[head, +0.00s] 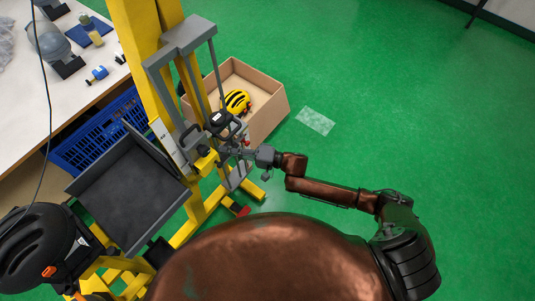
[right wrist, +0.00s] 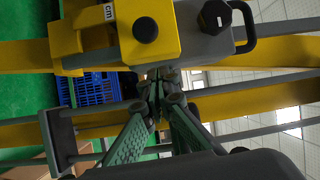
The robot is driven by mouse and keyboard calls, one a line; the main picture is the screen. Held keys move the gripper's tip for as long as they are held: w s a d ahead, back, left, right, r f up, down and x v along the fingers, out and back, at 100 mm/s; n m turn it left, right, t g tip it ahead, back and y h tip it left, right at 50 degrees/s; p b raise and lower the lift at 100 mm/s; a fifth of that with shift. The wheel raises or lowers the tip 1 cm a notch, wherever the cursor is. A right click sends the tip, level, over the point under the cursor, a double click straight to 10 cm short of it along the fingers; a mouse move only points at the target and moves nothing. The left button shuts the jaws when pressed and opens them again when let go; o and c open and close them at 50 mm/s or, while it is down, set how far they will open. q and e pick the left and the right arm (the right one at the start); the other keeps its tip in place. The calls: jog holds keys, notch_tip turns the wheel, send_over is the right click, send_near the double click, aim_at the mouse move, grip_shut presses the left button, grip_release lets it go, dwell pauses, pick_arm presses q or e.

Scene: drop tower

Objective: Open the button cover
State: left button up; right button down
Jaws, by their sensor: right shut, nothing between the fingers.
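The yellow drop tower (head: 145,45) stands left of centre in the head view, with grey rails and a carriage. A small yellow block (head: 207,160) sits on its front. In the right wrist view a yellow box (right wrist: 172,45) with a round black knob (right wrist: 145,30) is close above the fingers. I cannot tell which part is the button cover or whether it is open. My right gripper (head: 226,150) is beside the tower's carriage; in the wrist view its fingertips (right wrist: 158,92) meet, shut and empty, just below the yellow box. Contact is unclear. My left gripper is not in view.
A grey tray (head: 130,200) is left of the tower. A cardboard box (head: 270,112) holding a yellow helmet (head: 237,102) stands behind it. A white table (head: 40,115) and a blue crate (head: 85,150) are at left. A black helmet (head: 40,245) is lower left.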

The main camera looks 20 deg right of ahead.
jog(key=w+d+v, duration=0.1)
jog(key=v, duration=0.9)
jog(key=w+d+f+t+h, duration=0.1)
jog(key=w+d+f+h, duration=0.1)
jog(key=f, duration=0.3)
jog(key=w+d+f+t+h, duration=0.1)
jog(key=w+d+f+h, duration=0.1)
jog(key=f, duration=0.4)
jog(key=shift+w+d+f+t+b, duration=0.3)
jog(key=shift+w+d+t+b, duration=0.1)
jog(key=shift+d, duration=0.35)
